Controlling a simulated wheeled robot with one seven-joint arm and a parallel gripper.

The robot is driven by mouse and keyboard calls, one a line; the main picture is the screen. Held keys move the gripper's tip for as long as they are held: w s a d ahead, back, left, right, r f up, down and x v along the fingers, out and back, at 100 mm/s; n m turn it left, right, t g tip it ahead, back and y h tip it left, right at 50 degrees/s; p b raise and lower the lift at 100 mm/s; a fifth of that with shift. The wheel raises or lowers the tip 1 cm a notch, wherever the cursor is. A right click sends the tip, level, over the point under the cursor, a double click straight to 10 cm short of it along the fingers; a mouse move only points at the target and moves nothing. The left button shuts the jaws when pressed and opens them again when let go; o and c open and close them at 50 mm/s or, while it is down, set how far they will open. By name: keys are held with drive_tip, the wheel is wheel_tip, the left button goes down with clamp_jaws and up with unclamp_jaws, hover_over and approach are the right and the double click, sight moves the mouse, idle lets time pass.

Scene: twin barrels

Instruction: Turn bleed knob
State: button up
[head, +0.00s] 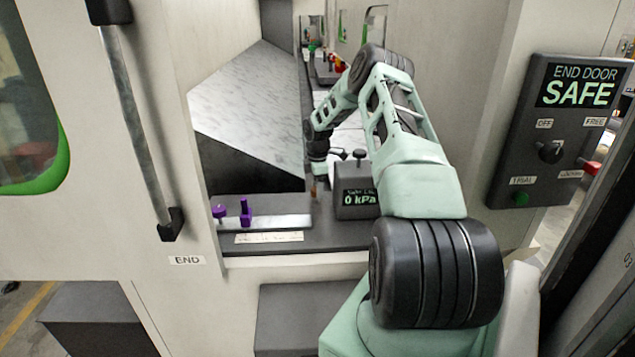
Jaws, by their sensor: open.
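A dark grey gauge box (356,205) stands on the dark shelf inside the opening, and its display reads 0 kPa. A small black knob (359,154) stands upright on top of the box; it looks like the bleed knob, though no label on it is readable. My arm reaches through the opening and bends down. My gripper (314,188) points down to the left of the gauge box, apart from the knob. It is open, but its fingers are very small here and partly merge with the dark background. Nothing is seen between them.
A pale plate (265,223) with purple knobs (245,212) lies left of the box. A control panel (562,130) reading END DOOR SAFE is on the right wall. A vertical handle (138,120) is at left. A sloping marbled panel (255,100) fills the space behind.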

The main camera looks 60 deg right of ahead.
wheel_tip(320, 180, up, 17)
drive_tip(key=b, duration=0.5)
drive_tip(key=shift+s+a+r, duration=0.15)
drive_tip(key=shift+r, duration=0.05)
drive_tip(key=a+f+m+t, duration=0.1)
drive_tip(key=a+m, duration=0.3)
drive_tip(key=a, duration=2.4)
drive_tip(key=s+a+f+n+b, duration=0.1)
drive_tip(key=s+a, duration=1.3)
drive_tip(key=a, duration=0.2)
drive_tip(key=s+a+f+n+g+b, duration=0.1)
drive_tip(key=s+a+f, duration=0.1)
drive_tip(key=s+a, duration=1.1)
drive_tip(key=a, duration=0.4)
drive_tip(key=shift+s+f+y, duration=0.15)
drive_tip(key=shift+s+y, duration=0.25)
